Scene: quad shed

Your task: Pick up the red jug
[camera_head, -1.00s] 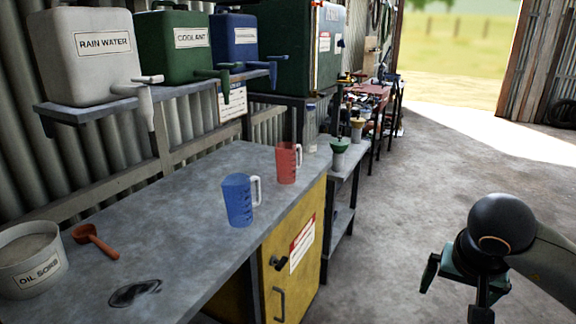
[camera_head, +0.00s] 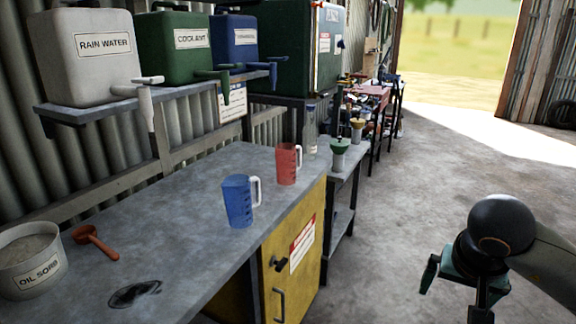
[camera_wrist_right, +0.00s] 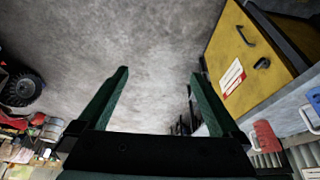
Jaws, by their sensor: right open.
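The red jug (camera_head: 287,164) stands upright at the far right end of the grey workbench (camera_head: 190,205), its white handle on the right. It also shows in the right wrist view (camera_wrist_right: 267,137), near the lower right. A blue jug (camera_head: 237,201) stands nearer to me on the bench, in front of the red one. My right gripper (camera_head: 455,290) is right of the bench, over the floor and well apart from both jugs. In the right wrist view its two green fingers (camera_wrist_right: 160,85) are spread, with only floor between them. My left gripper does not show.
An oil sorb tub (camera_head: 35,270), an orange scoop (camera_head: 93,240) and a dark stain lie on the bench's left part. Rain water (camera_head: 90,60), coolant (camera_head: 172,50) and blue containers stand on a shelf above. A yellow cabinet (camera_head: 292,255) is under the bench. The floor at right is clear.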

